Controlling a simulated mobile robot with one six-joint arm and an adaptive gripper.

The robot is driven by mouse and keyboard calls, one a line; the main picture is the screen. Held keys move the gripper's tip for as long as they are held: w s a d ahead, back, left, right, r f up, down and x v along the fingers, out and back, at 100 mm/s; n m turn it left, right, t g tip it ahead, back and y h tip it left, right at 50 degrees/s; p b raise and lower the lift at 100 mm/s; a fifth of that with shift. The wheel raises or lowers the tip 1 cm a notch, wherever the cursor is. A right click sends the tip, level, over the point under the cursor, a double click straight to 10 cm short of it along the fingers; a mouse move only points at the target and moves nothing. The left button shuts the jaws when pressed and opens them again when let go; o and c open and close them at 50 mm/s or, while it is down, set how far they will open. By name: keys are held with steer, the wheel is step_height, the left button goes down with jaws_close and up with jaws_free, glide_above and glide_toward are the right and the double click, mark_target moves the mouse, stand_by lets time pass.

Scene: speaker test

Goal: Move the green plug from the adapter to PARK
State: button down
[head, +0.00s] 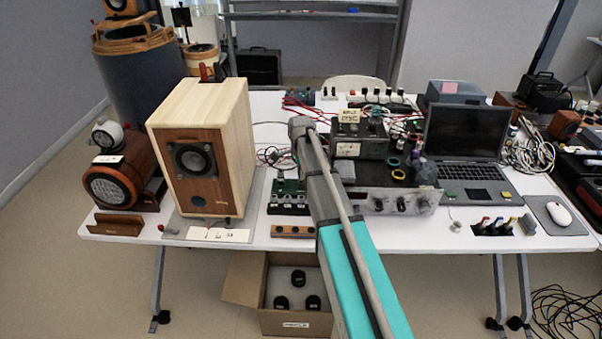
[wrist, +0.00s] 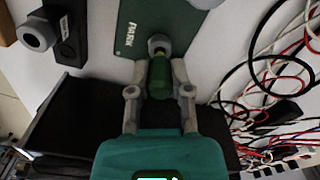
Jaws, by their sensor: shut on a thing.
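In the wrist view my gripper (wrist: 160,74) is shut on the green plug (wrist: 159,80), with one grey finger on each side of it. The plug's far end is at a grey ring-shaped socket (wrist: 158,42) on the green plate marked PARK (wrist: 130,30). I cannot tell whether the plug is seated in the ring or just in front of it. The adapter cannot be made out with certainty. In the head view my arm hides the gripper and plug.
Loose red, black and white cables (wrist: 275,75) lie right of the plate. A black block (wrist: 68,40) and a grey ring (wrist: 36,34) are at left. In the head view a wooden speaker (head: 205,150) stands left of my arm and a laptop (head: 465,135) right.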

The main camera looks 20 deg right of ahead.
steer(key=shift+f+b, duration=0.7)
stand_by(0.4)
steer(key=shift+c, duration=2.4)
jaws_free()
steer(key=shift+r, duration=0.15)
steer(key=shift+r+p, duration=3.6)
steer(key=shift+p, duration=0.2)
steer(key=s+a+r+n+p, duration=0.1)
steer(key=s+a+n, duration=0.2)
steer(key=s+n, duration=0.5)
steer(key=s+a+r+n+p, duration=0.1)
steer(key=s+a+n, duration=0.3)
steer(key=s+n, duration=0.5)
steer(key=shift+s+r, duration=0.2)
steer(key=shift+s, duration=4.75)
